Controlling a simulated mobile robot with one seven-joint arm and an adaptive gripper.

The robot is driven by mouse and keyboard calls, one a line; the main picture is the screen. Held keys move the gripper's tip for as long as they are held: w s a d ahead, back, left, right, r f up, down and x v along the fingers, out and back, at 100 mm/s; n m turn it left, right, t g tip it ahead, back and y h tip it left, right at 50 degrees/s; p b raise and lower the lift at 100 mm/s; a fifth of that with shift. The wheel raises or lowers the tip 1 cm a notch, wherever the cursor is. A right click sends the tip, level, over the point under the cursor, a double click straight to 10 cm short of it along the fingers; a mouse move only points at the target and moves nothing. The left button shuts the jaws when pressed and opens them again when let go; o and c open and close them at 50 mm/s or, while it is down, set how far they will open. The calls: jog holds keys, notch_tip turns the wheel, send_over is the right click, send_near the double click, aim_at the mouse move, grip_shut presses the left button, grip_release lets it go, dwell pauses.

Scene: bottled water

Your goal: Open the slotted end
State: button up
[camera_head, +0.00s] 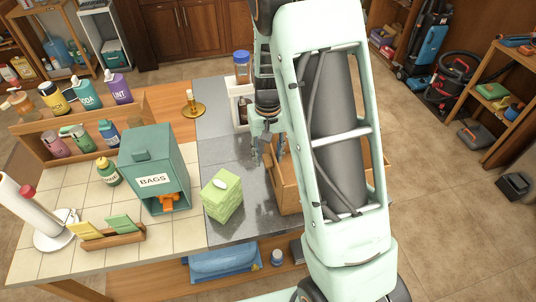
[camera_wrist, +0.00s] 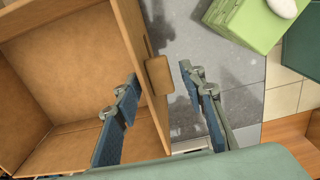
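A wooden box (camera_head: 286,190) stands on the grey counter, partly hidden behind my arm in the head view. In the wrist view, I look into the open box (camera_wrist: 55,60). Its upright end panel (camera_wrist: 138,50) has a small wooden block (camera_wrist: 158,76) on the outer face and what looks like a narrow dark slot above it. My gripper (camera_wrist: 160,100) is open, with one blue-padded finger on the inner side of the panel and the other on the outer side. I cannot tell whether either finger touches it. In the head view, my gripper (camera_head: 264,150) is over the box's left side.
A green tissue box (camera_head: 222,196) stands just left of the wooden box and shows in the wrist view (camera_wrist: 245,22). A teal bags dispenser (camera_head: 150,165) is farther left. A blue-capped jar (camera_head: 242,68) stands behind. Grey counter is bare between tissue box and wooden box.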

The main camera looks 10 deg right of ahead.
grip_shut()
jog(key=shift+d, duration=0.1)
dwell(0.3)
jog(key=d+f+y+b, duration=0.2)
jog(key=d+y+b, duration=0.1)
jog(key=d+b, duration=0.1)
jog(key=d+f+y+b, duration=0.2)
jog(key=d+y+b, duration=0.2)
jog(key=d+b, duration=0.1)
jog(key=d+f+y+b, duration=0.3)
jog(key=d+b, duration=0.1)
jog(key=d, duration=0.1)
jog(key=shift+s+d+f, duration=0.1)
jog(key=shift+s+d, duration=0.1)
jog(key=shift+s, duration=0.05)
jog(key=shift+d+f+b, duration=0.2)
jog(key=shift+f+b, duration=0.15)
jog(key=shift+f, duration=0.1)
jog(key=shift+d+f+b, duration=0.2)
jog(key=shift+f+b, duration=0.1)
jog(key=shift+f, duration=0.15)
jog(key=shift+a, duration=0.1)
